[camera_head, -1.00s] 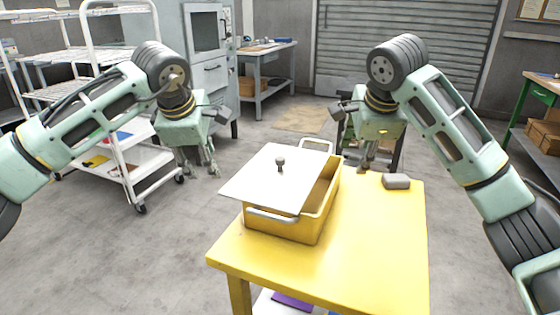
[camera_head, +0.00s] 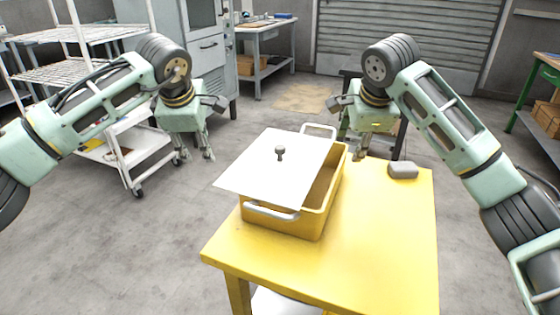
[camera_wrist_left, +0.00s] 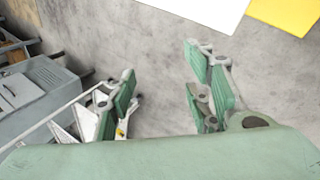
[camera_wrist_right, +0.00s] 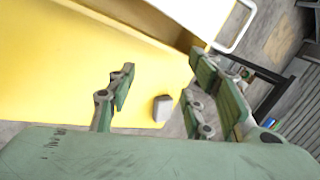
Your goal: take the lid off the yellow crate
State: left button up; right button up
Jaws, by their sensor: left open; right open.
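The yellow crate (camera_head: 318,218) stands on the yellow table, with a metal handle at its front and back ends. A white lid (camera_head: 262,172) with a dark knob (camera_head: 280,152) lies on it, shifted left, so the crate's right part is uncovered. The lid's left side overhangs the crate. My left gripper (camera_head: 196,158) is open and empty, left of the lid and apart from it. My right gripper (camera_head: 360,150) is open and empty, behind and right of the crate. The lid's edge also shows in the left wrist view (camera_wrist_left: 205,10).
The yellow table (camera_head: 380,240) has free room right of the crate. A grey block (camera_head: 403,170) lies near its back right corner. A white cart (camera_head: 118,150) stands left, a workbench (camera_head: 262,45) at the back. Floor between cart and table is clear.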

pick_arm(q)
jog(key=d+x, duration=0.1)
jog(key=x, duration=0.8)
jog(key=shift+d+f, duration=0.2)
jog(key=shift+d, duration=0.05)
pick_arm(e)
jog(key=x, duration=0.9)
jog(key=shift+a+f, duration=0.2)
jog(key=shift+f, duration=0.05)
pick_arm(q)
jog(key=shift+w, duration=0.15)
pick_arm(e)
jog(key=shift+w, duration=0.15)
